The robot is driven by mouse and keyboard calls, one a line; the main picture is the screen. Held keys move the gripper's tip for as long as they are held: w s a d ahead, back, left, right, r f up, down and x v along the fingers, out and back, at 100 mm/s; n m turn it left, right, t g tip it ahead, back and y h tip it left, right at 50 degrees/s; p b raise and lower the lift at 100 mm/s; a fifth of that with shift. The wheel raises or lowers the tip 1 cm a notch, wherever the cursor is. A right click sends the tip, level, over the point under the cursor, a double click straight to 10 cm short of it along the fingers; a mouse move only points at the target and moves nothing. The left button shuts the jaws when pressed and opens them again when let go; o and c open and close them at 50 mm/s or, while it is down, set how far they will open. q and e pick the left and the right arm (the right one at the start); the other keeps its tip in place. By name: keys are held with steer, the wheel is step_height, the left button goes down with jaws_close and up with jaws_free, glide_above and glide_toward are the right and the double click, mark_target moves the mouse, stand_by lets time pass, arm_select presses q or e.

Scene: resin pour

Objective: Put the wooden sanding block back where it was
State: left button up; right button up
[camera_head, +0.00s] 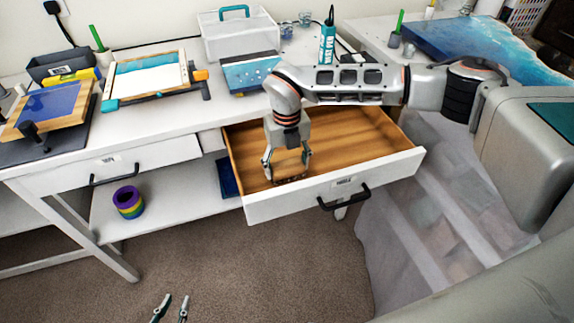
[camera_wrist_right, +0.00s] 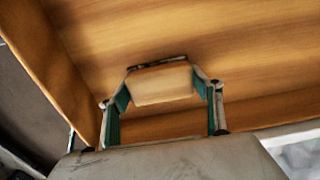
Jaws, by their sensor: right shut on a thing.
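The wooden sanding block (camera_wrist_right: 162,84) is between the fingertips of my right gripper (camera_wrist_right: 163,92) in the right wrist view. It is pale wood with a dark strip along its far edge. In the head view, my right gripper (camera_head: 287,172) reaches down into the open wooden drawer (camera_head: 345,135), near its front left part. Only a dark bit of the block (camera_head: 290,180) shows there. I cannot tell whether the block touches the drawer floor. My left gripper (camera_head: 171,308) is open and empty, low over the carpet at the bottom of the head view.
The drawer's white front (camera_head: 375,187) and side walls surround the right gripper. The drawer floor around the block looks bare. A tape stack (camera_head: 128,202) sits on the lower shelf.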

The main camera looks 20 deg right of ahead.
mark_target(287, 164)
steer(key=shift+f, duration=0.15)
steer(key=o, duration=1.1)
step_height(287, 164, up, 12)
steer(key=shift+r, duration=0.2)
